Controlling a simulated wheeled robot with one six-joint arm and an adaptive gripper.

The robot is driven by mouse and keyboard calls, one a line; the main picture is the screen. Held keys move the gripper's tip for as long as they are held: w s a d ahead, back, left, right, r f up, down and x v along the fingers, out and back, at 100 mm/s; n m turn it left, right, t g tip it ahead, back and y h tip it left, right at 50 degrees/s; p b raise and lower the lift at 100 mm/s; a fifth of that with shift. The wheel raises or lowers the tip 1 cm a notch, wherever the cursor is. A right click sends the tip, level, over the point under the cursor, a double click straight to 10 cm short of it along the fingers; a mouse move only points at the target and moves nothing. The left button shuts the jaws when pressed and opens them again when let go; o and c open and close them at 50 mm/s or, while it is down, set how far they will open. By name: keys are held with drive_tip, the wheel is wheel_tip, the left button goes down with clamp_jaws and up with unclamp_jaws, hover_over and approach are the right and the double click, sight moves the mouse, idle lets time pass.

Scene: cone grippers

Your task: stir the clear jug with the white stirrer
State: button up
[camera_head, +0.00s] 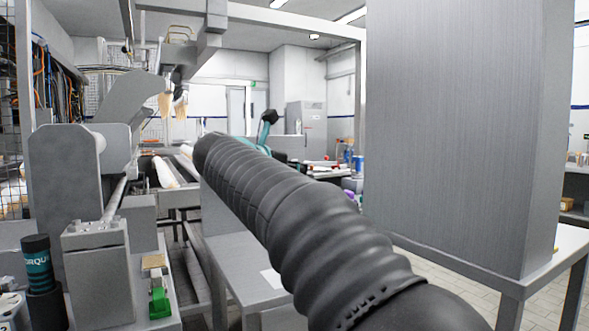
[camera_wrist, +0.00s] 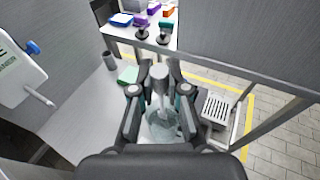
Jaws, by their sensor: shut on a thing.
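In the wrist view my gripper (camera_wrist: 160,76) is shut on the white stirrer (camera_wrist: 159,84), which stands between its two fingers and points down. The clear jug (camera_wrist: 162,127) is below and behind the fingers, partly hidden by them and by the gripper body. The stirrer's lower end reaches toward the jug's opening and appears to be inside it, but its depth cannot be told. In the head view the jug, the stirrer and my gripper are hidden behind my dark ribbed arm.
In the wrist view a green block (camera_wrist: 128,74) and a dark cup (camera_wrist: 109,61) stand on the grey bench (camera_wrist: 88,105). A slotted white panel (camera_wrist: 216,108) is at the right. A white device (camera_wrist: 18,65) with a spout is at the left. A shelf (camera_wrist: 160,47) with coloured boxes lies beyond.

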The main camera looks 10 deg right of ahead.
idle(0.4)
drive_tip(key=shift+r+p, duration=0.45)
drive_tip(key=shift+r, duration=2.05)
